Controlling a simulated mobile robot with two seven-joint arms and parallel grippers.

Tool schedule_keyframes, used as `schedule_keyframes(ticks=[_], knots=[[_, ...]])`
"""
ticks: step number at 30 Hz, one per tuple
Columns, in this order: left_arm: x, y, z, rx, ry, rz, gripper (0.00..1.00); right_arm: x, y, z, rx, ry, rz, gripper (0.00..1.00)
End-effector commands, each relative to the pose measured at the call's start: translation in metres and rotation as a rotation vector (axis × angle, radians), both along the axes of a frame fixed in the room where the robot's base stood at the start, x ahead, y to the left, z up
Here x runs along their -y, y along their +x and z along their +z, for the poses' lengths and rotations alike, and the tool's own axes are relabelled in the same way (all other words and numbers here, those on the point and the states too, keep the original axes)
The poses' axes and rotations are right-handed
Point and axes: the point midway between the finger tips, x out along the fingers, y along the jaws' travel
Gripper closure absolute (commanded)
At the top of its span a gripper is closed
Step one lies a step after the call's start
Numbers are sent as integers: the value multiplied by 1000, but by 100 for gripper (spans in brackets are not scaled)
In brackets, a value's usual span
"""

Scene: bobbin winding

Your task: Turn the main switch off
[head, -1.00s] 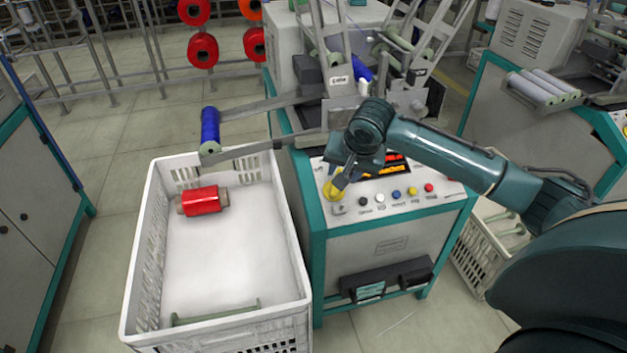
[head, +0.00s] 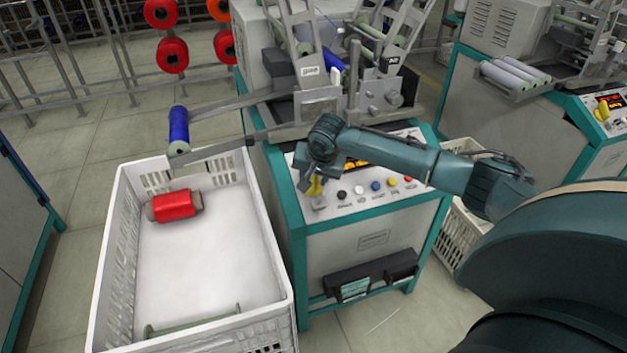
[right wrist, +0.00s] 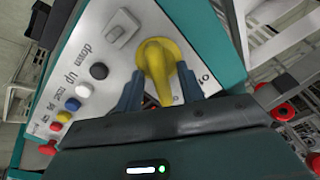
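The main switch is a yellow rotary knob (head: 315,186) at the left end of the machine's sloping control panel (head: 345,207). In the right wrist view the knob (right wrist: 156,58) shows large, its handle pointing towards my gripper. My right gripper (head: 311,182) is at the knob, partly covering it in the head view. In the right wrist view its two fingers (right wrist: 160,88) stand on either side of the knob's handle, with narrow gaps showing, so it looks open around it. Contact cannot be made out. My left gripper is not in view.
A row of coloured buttons (head: 376,185) lies right of the switch, close to my gripper. A white crate (head: 277,265) with a red bobbin (head: 174,206) stands left of the machine. A blue bobbin (head: 179,132) sits on an arm above it.

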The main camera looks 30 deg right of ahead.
Motion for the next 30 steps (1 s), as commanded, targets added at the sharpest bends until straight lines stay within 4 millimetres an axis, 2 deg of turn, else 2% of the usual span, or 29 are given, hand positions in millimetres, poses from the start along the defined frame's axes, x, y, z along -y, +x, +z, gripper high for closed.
schedule_keyframes(ticks=[3,11,25,30], knots=[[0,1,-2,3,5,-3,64,1,2,-6,0,0,1,62],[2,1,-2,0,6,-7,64,1,3,-7,0,0,1,62],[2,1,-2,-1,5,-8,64,1,3,-7,-1,-1,1,99],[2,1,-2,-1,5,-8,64,1,3,-6,-1,-1,1,100]])
